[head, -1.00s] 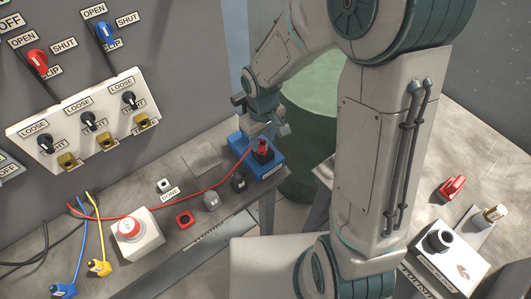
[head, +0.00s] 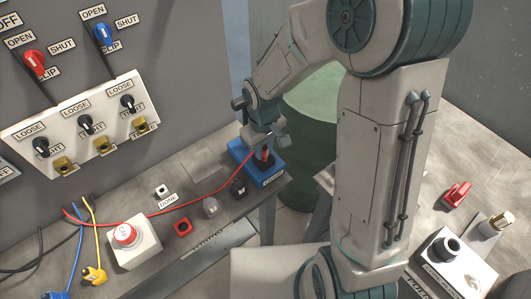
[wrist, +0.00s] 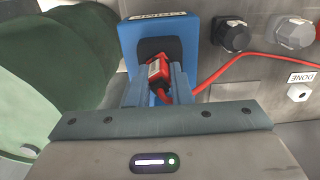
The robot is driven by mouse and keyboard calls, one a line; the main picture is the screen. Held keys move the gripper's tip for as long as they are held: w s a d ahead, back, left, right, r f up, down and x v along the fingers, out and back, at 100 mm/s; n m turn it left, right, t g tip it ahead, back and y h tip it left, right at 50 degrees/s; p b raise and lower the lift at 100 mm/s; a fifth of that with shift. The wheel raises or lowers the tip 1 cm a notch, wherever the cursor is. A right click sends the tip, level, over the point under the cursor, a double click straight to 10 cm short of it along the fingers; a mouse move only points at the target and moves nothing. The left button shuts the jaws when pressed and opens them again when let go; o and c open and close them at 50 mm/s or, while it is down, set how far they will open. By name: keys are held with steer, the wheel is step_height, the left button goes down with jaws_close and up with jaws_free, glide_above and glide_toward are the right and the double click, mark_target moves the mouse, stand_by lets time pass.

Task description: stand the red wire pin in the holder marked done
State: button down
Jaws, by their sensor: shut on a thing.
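The red wire pin (head: 264,156) sits at the blue block (head: 270,176) on the bench, over the block's black part. In the wrist view the pin (wrist: 158,72) is between the blue fingers of my gripper (wrist: 162,84), which is shut on it. In the head view my gripper (head: 265,148) hides much of the pin. I cannot tell how deep its tip goes into the block. Its red wire (head: 205,202) trails left along the bench. The holder marked DONE (head: 162,191) is a small white block with a dark hole, empty; it also shows in the wrist view (wrist: 299,93).
Yellow and blue plugs lie front left. A green drum (head: 318,130) stands behind the bench.

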steer(key=shift+s+r+p, duration=0.1)
steer(key=shift+r+p, duration=0.35)
steer(key=shift+r, duration=0.2)
steer(key=shift+r+p, duration=1.15)
steer(key=shift+r, duration=0.4)
